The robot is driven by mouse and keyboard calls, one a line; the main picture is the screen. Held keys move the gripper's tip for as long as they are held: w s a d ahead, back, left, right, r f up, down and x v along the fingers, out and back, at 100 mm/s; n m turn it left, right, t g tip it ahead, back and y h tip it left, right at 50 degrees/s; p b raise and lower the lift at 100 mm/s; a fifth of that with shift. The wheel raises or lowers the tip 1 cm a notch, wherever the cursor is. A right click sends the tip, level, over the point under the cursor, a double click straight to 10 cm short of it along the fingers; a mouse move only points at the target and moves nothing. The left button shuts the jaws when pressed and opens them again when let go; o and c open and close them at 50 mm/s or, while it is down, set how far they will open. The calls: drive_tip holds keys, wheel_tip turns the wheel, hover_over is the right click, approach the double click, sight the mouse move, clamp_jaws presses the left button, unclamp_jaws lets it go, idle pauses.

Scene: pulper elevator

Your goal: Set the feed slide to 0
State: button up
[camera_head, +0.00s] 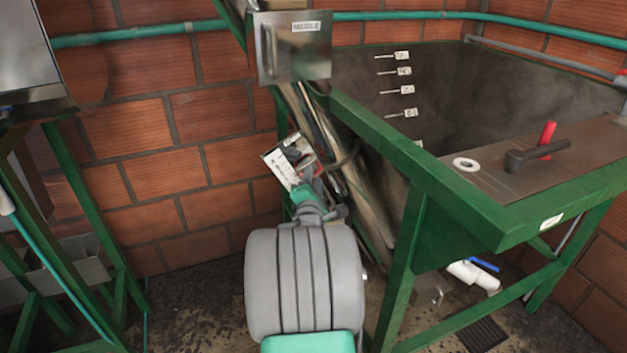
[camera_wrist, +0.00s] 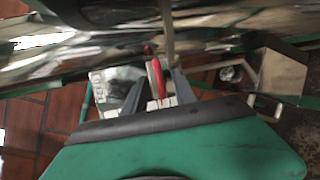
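A small white plate with dark markings (camera_head: 284,163) sits low beside the sloping metal chute, with a red part next to it, mostly hidden by my gripper (camera_head: 308,181). This looks like the feed slide, though I cannot read its scale. In the wrist view, a red handle (camera_wrist: 156,79) stands between the two grey fingers of my gripper (camera_wrist: 158,88). The fingers are apart, with gaps visible beside the handle; contact is not clear. The pale plate (camera_wrist: 115,88) is left of the fingers there.
The sloping chute (camera_head: 338,160) runs close to my gripper's right. A green-framed tank (camera_head: 420,180) with a red lever (camera_head: 547,138) stands at right. A labelled steel box (camera_head: 293,47) is above. Another green frame (camera_head: 80,210) stands left, with a brick wall behind.

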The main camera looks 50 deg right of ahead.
clamp_jaws()
idle(1.3)
